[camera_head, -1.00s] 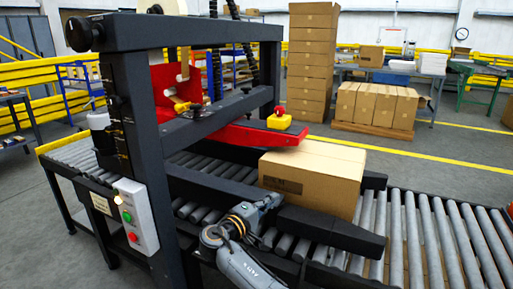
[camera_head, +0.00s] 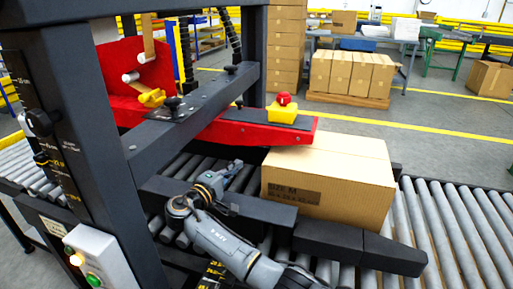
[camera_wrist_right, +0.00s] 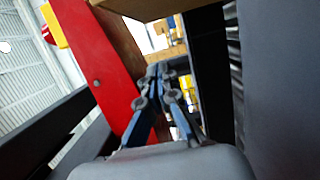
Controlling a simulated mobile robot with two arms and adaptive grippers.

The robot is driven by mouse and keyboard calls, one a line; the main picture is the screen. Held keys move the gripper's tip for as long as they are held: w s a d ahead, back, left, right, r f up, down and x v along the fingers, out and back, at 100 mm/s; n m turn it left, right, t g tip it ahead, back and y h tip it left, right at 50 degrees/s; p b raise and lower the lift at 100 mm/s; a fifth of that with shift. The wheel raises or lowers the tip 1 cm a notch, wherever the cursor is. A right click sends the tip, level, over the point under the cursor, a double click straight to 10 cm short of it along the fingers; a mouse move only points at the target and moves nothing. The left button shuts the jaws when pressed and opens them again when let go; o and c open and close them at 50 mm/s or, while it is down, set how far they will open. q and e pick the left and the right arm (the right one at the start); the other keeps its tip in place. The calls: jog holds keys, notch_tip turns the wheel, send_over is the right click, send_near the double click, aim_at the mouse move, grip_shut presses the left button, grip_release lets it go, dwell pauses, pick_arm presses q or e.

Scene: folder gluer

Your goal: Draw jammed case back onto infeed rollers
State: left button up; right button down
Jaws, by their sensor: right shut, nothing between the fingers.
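The closed brown case (camera_head: 330,180) sits on the rollers between the dark side guides, its left end close to the tip of the red arm (camera_head: 250,130) of the machine. My right gripper (camera_head: 236,166) is left of the case, beyond the near guide (camera_head: 225,205), over the rollers inside the machine. It looks shut and empty, apart from the case. In the right wrist view the fingers (camera_wrist_right: 160,72) are together beside the red arm, with nothing visible between them. My left gripper is in neither view.
The infeed rollers (camera_head: 455,225) to the right of the case are clear. The machine's dark upright (camera_head: 75,110) and crossbar (camera_head: 190,115) stand close to my right arm. A control box (camera_head: 100,260) with lit buttons is at lower left. Stacked cartons stand behind.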

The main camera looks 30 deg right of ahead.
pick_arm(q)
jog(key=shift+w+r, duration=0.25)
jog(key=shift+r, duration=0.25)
pick_arm(e)
jog(key=w+d, duration=0.1)
jog(key=d, duration=1)
jog(key=shift+w+d, duration=0.3)
jog(key=shift+r, duration=0.1)
